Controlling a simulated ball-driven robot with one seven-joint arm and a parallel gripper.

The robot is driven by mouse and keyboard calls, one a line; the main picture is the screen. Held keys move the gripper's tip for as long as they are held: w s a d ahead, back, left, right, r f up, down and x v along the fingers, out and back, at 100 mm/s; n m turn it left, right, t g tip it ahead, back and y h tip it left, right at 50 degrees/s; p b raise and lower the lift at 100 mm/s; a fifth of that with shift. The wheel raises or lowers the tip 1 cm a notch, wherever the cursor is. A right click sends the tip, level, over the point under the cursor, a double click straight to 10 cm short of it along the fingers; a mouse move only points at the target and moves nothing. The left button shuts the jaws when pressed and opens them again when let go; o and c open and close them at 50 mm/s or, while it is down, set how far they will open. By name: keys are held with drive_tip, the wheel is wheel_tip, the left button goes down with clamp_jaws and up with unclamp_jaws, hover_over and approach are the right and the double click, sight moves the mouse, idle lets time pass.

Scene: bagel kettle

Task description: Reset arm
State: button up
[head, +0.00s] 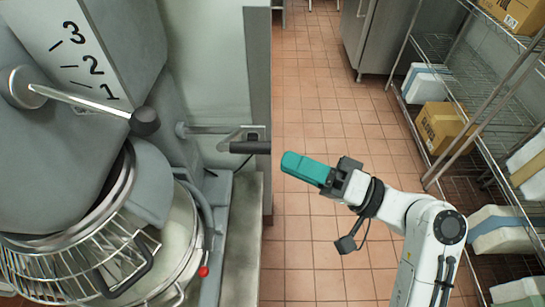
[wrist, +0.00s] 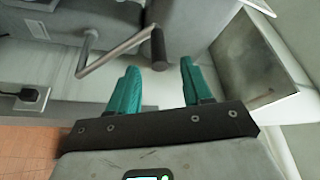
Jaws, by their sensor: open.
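My gripper (head: 300,168) has teal fingers and hangs over the tiled floor, to the right of the grey mixer and its black-gripped handle. In the wrist view my gripper (wrist: 157,78) shows two teal fingers spread apart with nothing between them. My white arm (head: 425,225) reaches in from the lower right, bent at the elbow. A lever with a dark grip (wrist: 158,48) lies beyond the fingertips in the wrist view, apart from them.
A large grey mixer (head: 60,150) with a wire guard and bowl (head: 180,240) stands at the left. Wire shelving (head: 470,90) with boxes (head: 440,127) lines the right. Tiled floor (head: 320,80) is clear between them. A steel cabinet (head: 378,38) stands at the back.

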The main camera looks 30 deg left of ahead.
drive_tip(key=shift+v, duration=0.75)
drive_tip(key=s+d+f+m+t+h, duration=0.2)
drive_tip(key=d+f+t+h, duration=0.15)
drive_tip(key=d+f, duration=0.6)
drive_tip(key=s+d+f+m+t+h, duration=0.2)
drive_tip(key=d+f+h, duration=0.35)
drive_tip(key=f, duration=0.65)
drive_tip(key=s+d+f+m+h, duration=0.2)
drive_tip(key=s+d+h, duration=0.3)
drive_tip(key=s+d, duration=0.3)
drive_tip(key=s+d+f+m+h, duration=0.2)
drive_tip(key=s+d+h, duration=0.3)
drive_tip(key=d, duration=1.1)
drive_tip(key=s+f, duration=0.1)
drive_tip(key=s, duration=0.2)
drive_tip(key=shift+g+h, duration=0.35)
drive_tip(key=shift+h, duration=0.05)
